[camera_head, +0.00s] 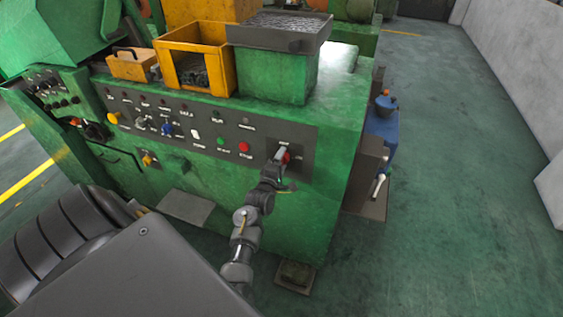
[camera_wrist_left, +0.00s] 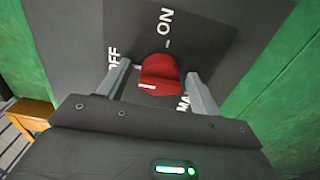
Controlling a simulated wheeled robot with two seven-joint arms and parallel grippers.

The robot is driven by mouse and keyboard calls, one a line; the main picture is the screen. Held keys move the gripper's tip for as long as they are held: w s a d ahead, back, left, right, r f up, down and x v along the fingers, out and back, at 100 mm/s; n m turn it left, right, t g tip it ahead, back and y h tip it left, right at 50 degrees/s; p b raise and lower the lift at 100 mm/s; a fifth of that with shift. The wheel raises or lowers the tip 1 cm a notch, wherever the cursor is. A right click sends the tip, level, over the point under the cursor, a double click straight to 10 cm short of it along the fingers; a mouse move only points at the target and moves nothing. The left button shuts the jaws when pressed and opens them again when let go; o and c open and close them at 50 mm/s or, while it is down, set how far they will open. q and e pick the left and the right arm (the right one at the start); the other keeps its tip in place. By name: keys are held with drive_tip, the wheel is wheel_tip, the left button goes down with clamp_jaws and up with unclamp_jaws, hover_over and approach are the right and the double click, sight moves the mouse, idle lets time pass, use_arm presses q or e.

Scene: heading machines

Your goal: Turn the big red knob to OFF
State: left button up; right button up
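The big red knob (camera_wrist_left: 160,73) is on a dark grey panel plate (camera_wrist_left: 220,30) in the left wrist view. "ON" is printed above it, "OFF" at its left, and a partly hidden label starting "MA" at its lower right. A short white mark shows on the knob's lower left. My left gripper (camera_wrist_left: 160,85) is open, with one finger on each side of the knob; I cannot tell whether either touches it. In the head view the left gripper (camera_head: 281,156) is at the panel's right end, covering most of the red knob (camera_head: 286,158). My right gripper is not in view.
The green machine (camera_head: 320,210) carries a control panel (camera_head: 200,122) with small buttons, including a red button (camera_head: 244,147). A yellow bin (camera_head: 205,45) and a metal tray (camera_head: 280,32) stand on top. Open floor (camera_head: 460,200) lies to the right.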

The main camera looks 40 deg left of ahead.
use_arm(q)
drive_tip(key=shift+d, duration=0.1)
drive_tip(key=shift+s+p, duration=0.3)
drive_tip(key=shift+p, duration=0.05)
drive_tip(key=p+v, duration=0.5)
drive_tip(key=v, duration=0.5)
drive_tip(key=shift+d, duration=0.1)
